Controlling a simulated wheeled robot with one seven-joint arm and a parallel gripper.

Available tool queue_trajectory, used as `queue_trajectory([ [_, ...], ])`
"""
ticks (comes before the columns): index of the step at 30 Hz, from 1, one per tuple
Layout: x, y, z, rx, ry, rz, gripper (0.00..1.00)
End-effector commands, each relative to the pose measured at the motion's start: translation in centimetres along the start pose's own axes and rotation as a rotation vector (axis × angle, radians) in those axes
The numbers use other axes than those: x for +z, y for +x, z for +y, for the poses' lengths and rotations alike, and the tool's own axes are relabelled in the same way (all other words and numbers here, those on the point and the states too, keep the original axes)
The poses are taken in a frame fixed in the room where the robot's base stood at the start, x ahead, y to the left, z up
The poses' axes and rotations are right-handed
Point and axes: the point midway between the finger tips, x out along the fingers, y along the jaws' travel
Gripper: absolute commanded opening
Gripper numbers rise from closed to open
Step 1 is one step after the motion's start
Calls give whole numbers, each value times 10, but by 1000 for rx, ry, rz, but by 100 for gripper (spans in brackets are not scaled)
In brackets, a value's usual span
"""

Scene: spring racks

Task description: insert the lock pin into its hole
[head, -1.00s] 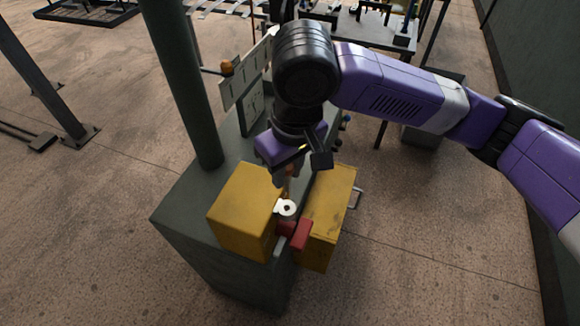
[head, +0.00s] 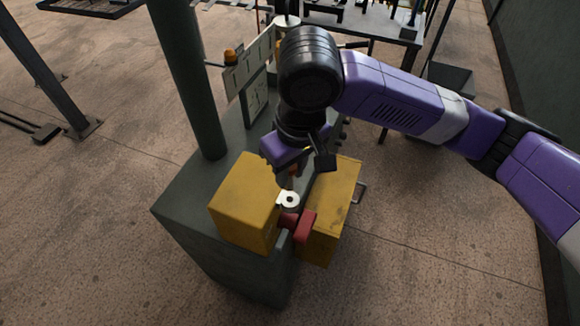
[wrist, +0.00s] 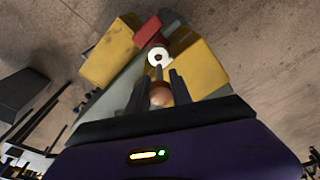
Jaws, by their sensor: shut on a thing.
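The lock pin (wrist: 160,95) shows a round copper-coloured head between the two dark fingers of my gripper (wrist: 160,88) in the wrist view. My gripper is shut on it. A thin grey shaft seems to run from the head towards a white ring with a dark hole (wrist: 158,56). In the head view the white ring (head: 290,200) sits between two yellow blocks, just below my gripper (head: 288,178). The fingers mostly hide the pin there. I cannot tell whether the pin's tip touches the ring or is in the hole.
Yellow blocks stand left (head: 240,205) and right (head: 333,210) of the ring, close to the fingers. A red part (head: 303,226) lies in front of it. A green post (head: 187,80) and a panel with an orange lamp (head: 230,56) rise behind on the grey pedestal (head: 190,215).

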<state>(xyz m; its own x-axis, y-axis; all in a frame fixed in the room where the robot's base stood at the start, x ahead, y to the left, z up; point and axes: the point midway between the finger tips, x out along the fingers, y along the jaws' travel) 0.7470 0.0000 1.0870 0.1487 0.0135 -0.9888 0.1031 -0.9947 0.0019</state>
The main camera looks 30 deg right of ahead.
Motion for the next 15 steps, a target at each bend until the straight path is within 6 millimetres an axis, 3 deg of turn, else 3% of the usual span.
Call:
queue_trajectory([
  [6,3,21,0,-1,0,-1,0],
  [15,4,26,0,0,0,0,0],
])
